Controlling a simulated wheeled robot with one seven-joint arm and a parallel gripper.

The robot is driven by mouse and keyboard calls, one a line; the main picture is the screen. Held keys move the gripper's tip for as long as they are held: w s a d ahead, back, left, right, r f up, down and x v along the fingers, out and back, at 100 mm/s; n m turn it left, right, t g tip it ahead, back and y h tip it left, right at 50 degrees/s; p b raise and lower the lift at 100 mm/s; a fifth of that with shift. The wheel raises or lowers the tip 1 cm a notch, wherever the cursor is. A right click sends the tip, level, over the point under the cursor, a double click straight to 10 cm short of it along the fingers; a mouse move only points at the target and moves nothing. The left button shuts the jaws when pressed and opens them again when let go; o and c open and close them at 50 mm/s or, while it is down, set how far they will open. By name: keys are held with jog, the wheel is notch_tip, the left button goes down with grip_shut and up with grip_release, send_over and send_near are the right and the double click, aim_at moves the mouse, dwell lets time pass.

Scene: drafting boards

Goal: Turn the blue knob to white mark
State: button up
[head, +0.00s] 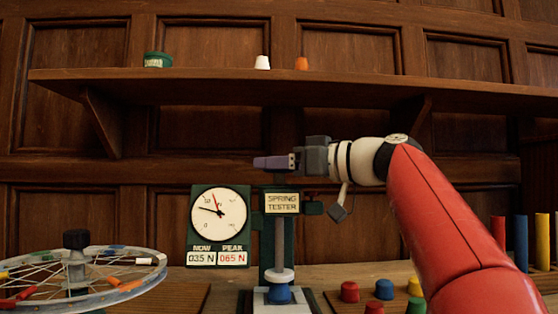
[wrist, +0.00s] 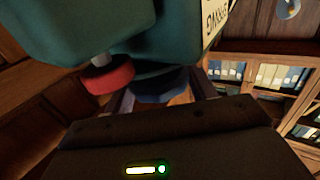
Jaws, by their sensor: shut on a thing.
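The green spring tester (head: 267,240) stands in the middle of the head view, with its dial (head: 219,213) at left reading NOW 035 N and PEAK 065 N. My gripper (head: 272,162) is at the top of its column, fingers pointing left. In the wrist view, the blue knob (wrist: 160,92) sits between my two fingers under the teal housing, and the gripper is shut on it. The knob is hidden in the head view. A red knob (wrist: 108,76) sticks out of the housing just left of my fingers. I cannot see a white mark.
A spoked wheel (head: 80,270) lies at front left. Red, blue, yellow and green pegs (head: 384,289) stand right of the tester.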

jog(key=n+g+y+p, duration=0.1)
jog(key=n+g+p, duration=0.1)
jog(key=g, duration=0.1)
jog(key=shift+r+n+g+y, duration=0.2)
jog(key=shift+n+g+y, duration=0.1)
jog(key=shift+y, duration=0.1)
jog(key=shift+n+g+p, duration=0.35)
jog(key=shift+n+g, duration=0.05)
jog(key=shift+g, duration=0.2)
jog(key=shift+f+g+y, duration=0.15)
jog(key=shift+g+y, duration=0.15)
jog(key=o, duration=1)
jog(key=v, duration=0.8)
